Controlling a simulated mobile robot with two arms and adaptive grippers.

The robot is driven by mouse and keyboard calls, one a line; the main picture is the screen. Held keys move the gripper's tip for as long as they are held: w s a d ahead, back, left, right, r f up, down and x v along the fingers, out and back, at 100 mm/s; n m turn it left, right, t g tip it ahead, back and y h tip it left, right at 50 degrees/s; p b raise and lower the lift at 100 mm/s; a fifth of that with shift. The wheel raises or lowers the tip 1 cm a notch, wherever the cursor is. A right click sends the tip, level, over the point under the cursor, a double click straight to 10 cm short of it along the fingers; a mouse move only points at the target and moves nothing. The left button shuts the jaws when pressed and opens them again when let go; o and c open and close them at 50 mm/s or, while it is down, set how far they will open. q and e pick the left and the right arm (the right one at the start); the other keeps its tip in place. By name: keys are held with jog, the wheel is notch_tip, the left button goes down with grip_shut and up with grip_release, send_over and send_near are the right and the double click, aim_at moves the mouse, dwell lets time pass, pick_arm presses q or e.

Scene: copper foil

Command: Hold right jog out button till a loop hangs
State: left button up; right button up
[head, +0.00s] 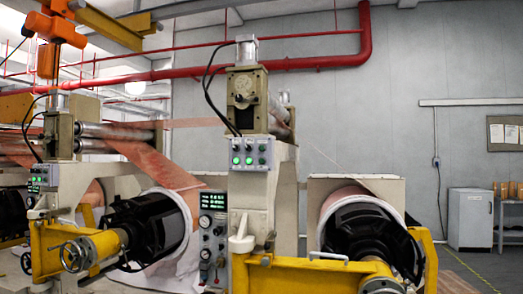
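The right control box (250,153) is on the right machine column and has small round buttons, several of them green. Its labels are too small to read, so I cannot tell which is the jog out button. The right foil roll (340,199) sits below and to the right, with a black core part in front. A thin slanting line (322,156) runs down toward this roll; I cannot tell if it is foil seen edge-on. No hanging loop shows there. On the left, a copper foil web (158,163) slants between rollers and the left roll (178,203). Neither gripper is in view.
A left control box (43,176) stands on the left column. Yellow machine arms (300,276) with a handwheel (76,254) stick out low in front. A gauge panel (213,230) stands between the stations. A white cabinet (469,219) stands far right, with some open floor before it.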

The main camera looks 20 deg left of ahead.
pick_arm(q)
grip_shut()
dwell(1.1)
